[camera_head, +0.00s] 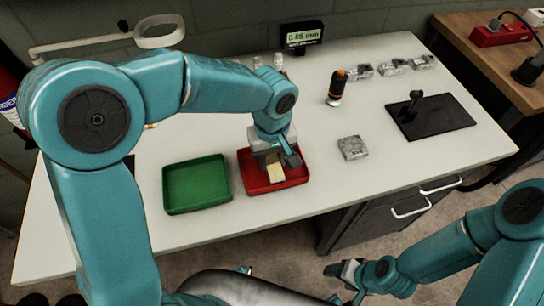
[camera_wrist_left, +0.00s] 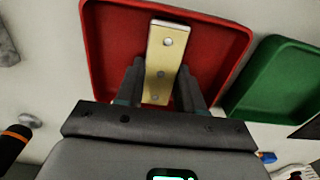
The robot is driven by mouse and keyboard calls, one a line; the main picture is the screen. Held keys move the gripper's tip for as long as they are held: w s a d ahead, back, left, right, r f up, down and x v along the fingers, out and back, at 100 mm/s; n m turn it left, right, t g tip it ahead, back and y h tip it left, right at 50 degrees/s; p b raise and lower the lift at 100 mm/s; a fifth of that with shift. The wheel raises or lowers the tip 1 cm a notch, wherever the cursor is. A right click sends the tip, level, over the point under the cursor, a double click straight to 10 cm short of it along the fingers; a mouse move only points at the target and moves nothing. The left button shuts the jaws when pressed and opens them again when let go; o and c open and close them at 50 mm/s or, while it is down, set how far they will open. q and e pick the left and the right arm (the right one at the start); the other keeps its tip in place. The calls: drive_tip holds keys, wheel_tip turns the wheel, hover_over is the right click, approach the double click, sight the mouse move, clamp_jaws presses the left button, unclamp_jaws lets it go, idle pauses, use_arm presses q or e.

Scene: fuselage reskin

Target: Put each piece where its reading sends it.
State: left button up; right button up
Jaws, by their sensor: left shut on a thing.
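My left gripper (camera_head: 277,160) is shut on a pale tan strip-like piece (camera_head: 275,174) over the red tray (camera_head: 296,178). In the left wrist view the piece (camera_wrist_left: 166,45) shows round spots along its length and sits between the fingers (camera_wrist_left: 160,88). I cannot tell if it touches the tray floor. The green tray (camera_head: 197,185) beside it is empty. A grey mottled piece (camera_head: 352,148) lies on the table to the right. A small display (camera_head: 302,36) at the back reads about 0.85 mm; its last digit is unclear. My right gripper (camera_head: 343,270) is off the table's front, its jaws unclear.
An orange-topped black tool (camera_head: 337,88) stands on the table (camera_head: 330,190). Several grey blocks (camera_head: 393,67) line the back right. A black plate with a small upright post (camera_head: 430,115) lies at the right. A wooden bench (camera_head: 470,40) holds a red power strip (camera_head: 502,34).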

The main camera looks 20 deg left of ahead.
sight(272, 161)
use_arm(q)
drive_tip(key=shift+f, duration=0.2)
drive_tip(key=o, duration=1)
drive_tip(key=shift+o, duration=0.2)
drive_tip(key=shift+r, duration=0.15)
drive_tip(key=shift+r, duration=0.3)
wheel_tip(272, 161, up, 12)
drive_tip(key=p, duration=0.1)
drive_tip(key=shift+f+p, duration=0.2)
drive_tip(key=shift+p, duration=0.15)
